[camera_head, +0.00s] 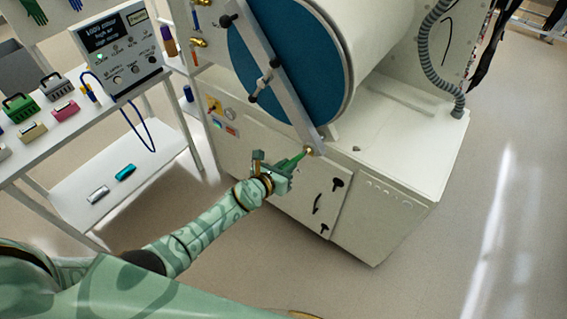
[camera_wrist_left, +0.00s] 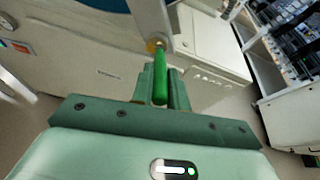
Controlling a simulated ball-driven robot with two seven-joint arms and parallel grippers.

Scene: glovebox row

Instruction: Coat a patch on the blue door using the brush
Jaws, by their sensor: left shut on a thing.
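The blue door (camera_head: 262,62) is a large round disc on the end of a white cylinder, with a grey bar (camera_head: 286,92) lying diagonally across it. The door's blue rim also shows in the left wrist view (camera_wrist_left: 101,5). My left gripper (camera_head: 284,174) is shut on a green handle, seemingly the brush (camera_head: 296,160); it also shows in the left wrist view (camera_wrist_left: 160,86). Its gold-coloured far end is by the bar's lower end, below the door. I cannot tell whether they touch, and no bristles can be made out. My right gripper is not in view.
A white cabinet (camera_head: 390,215) stands under the cylinder, with black handles on its front. At left a white table (camera_head: 40,160) holds a control box (camera_head: 119,45) and several small coloured items. A grey hose (camera_head: 428,62) hangs at right. The floor at right is clear.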

